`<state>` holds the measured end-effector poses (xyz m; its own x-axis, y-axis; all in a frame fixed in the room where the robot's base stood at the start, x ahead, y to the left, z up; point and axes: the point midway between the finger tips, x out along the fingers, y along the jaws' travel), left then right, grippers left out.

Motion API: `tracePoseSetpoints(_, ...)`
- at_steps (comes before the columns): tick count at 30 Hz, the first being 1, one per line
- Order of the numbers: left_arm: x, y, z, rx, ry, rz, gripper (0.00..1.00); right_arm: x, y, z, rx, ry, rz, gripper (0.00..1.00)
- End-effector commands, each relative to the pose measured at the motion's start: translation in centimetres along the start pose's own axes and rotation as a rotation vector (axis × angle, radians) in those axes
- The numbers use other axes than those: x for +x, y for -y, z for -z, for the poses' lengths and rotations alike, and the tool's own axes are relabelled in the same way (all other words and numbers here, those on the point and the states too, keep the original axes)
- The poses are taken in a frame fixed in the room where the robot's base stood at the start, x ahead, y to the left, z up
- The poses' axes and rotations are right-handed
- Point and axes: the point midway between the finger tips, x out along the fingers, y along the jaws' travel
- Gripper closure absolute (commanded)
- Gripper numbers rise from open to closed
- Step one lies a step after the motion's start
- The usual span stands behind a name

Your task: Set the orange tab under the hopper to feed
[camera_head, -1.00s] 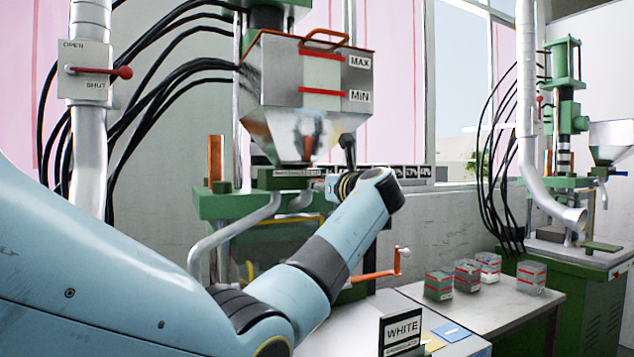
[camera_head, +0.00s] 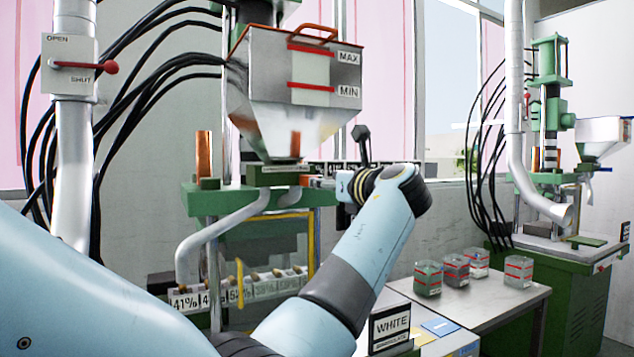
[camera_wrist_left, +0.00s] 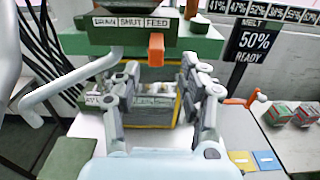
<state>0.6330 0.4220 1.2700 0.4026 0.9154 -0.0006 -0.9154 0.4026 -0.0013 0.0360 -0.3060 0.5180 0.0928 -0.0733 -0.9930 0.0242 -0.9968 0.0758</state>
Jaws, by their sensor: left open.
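The orange tab (camera_wrist_left: 156,48) hangs from the green block under the hopper. In the left wrist view it shows below the word FEED on the DRAIN, SHUT, FEED label strip (camera_wrist_left: 130,22). A bit of orange also shows beside my wrist in the head view (camera_head: 305,182). The steel hopper (camera_head: 297,90) has MAX and MIN marks. My left gripper (camera_wrist_left: 158,75) is open and empty, its two fingers spread below and to either side of the tab in the wrist picture, with no clear contact. In the head view my left wrist hides most of the gripper. My right gripper is not in view.
A silver bent pipe (camera_wrist_left: 65,80) runs beside the press on the left. An orange crank handle (camera_wrist_left: 245,101) stands to the right. A MELT 50% READY sign (camera_wrist_left: 255,42) is behind.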

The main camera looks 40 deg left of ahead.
Motion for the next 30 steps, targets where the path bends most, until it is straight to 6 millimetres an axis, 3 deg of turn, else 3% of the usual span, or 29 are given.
tracePoseSetpoints(3,-2.4,0.1,0.1,-0.001,-0.002,0.002,0.58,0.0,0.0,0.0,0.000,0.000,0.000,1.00)
tracePoseSetpoints(9,-4.3,0.1,0.0,0.000,0.000,0.001,0.58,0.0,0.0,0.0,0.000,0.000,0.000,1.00)
tracePoseSetpoints(26,-4.5,0.1,0.0,0.001,0.001,0.001,0.58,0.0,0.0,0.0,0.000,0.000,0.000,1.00)
tracePoseSetpoints(29,-4.5,-0.2,1.5,0.021,-0.007,0.000,0.58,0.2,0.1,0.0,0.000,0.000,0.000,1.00)
tracePoseSetpoints(30,-4.5,-0.5,2.9,0.041,-0.014,-0.001,0.58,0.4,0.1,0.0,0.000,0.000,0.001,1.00)
